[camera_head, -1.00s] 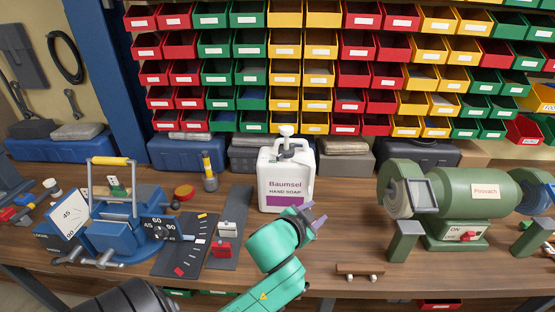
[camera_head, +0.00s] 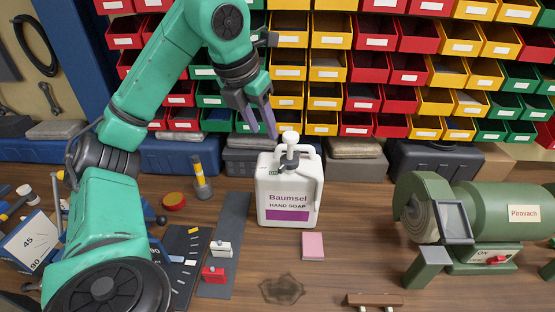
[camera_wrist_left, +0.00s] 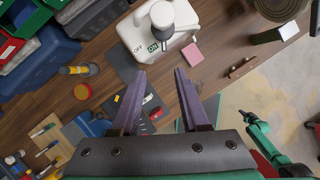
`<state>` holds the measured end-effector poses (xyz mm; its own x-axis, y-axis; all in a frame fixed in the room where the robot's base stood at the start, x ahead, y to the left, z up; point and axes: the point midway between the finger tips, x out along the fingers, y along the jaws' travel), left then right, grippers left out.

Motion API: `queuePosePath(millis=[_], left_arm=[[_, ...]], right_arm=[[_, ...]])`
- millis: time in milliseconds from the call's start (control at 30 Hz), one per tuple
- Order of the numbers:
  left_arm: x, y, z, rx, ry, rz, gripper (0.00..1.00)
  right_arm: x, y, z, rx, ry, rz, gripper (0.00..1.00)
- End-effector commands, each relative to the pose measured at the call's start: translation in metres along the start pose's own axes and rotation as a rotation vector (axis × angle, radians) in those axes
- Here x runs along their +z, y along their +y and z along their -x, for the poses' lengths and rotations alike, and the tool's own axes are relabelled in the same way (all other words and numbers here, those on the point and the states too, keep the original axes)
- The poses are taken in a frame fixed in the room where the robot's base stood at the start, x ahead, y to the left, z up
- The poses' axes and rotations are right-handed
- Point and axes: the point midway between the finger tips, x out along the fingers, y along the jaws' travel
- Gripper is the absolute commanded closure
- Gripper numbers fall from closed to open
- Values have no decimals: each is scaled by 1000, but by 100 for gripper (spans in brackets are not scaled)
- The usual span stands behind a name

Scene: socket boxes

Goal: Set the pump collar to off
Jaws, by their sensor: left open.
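The white soap bottle (camera_head: 290,195) stands upright on the bench, with a white pump head (camera_head: 290,137) on top. Its dark grey collar (camera_head: 290,156) sits below the pump head. In the left wrist view the bottle top carries OFF and green ON labels (camera_wrist_left: 147,49), beside the grey collar (camera_wrist_left: 165,39). The collar's exact setting is too small to tell. My left gripper (camera_head: 258,132) is open and empty, above and left of the pump, apart from it. Its purple fingers (camera_wrist_left: 159,72) point toward the bottle in the wrist view. A green arm, seemingly my right, shows at the wrist view's right.
A pink block (camera_head: 313,246) and a dark stain (camera_head: 282,289) lie before the bottle. A green grinder (camera_head: 490,215) stands right. A yellow-and-grey tool (camera_head: 201,178) and a red round tin (camera_head: 174,201) are left. Coloured bins (camera_head: 327,95) fill the back.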

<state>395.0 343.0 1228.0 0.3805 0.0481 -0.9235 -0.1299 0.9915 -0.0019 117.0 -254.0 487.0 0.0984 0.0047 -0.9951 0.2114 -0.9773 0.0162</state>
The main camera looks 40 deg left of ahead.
Motion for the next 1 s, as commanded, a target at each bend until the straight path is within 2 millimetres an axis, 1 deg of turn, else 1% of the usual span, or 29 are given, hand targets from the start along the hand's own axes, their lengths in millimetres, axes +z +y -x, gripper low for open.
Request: queuePosePath(millis=[33, 100, 133, 167, 300, 400, 500, 600, 667, 900, 967, 1000], left_arm=[[-3, -1, -14, -2, 4, -3, 55], [-4, -2, -31, -4, 5, -5, 55], [-4, -2, -37, -3, 6, -5, 55], [-3, -2, -41, -1, 7, -5, 55], [-2, -2, -79, -1, 8, -6, 55], [-2, -2, -103, -3, 6, -8, 55], [-1, -3, -123, -5, 5, -9, 55], [-1, -3, -136, -5, 2, -9, 55], [-1, -3, -140, -5, 2, -10, 55], [-1, -4, -141, -6, 1, -10, 55], [-1, -4, -141, -6, 1, -10, 78], [-1, -4, -141, -6, 0, -10, 93]], right_arm=[[2, 0, -11, 0, -2, 0, 100], [5, 0, -23, 0, -4, 0, 100], [6, 0, -25, 0, -6, 0, 100], [7, 0, -22, 1, -8, 0, 100], [9, 3, -25, 5, -11, 2, 100], [9, 4, -25, 6, -11, 3, 100], [8, 4, -23, 6, -11, 3, 100], [8, 4, -23, 6, -10, 3, 100], [8, 4, -23, 6, -10, 3, 100], [8, 4, -23, 6, -9, 3, 100], [8, 4, -23, 6, -9, 3, 100], [7, 4, -23, 6, -9, 3, 100]])
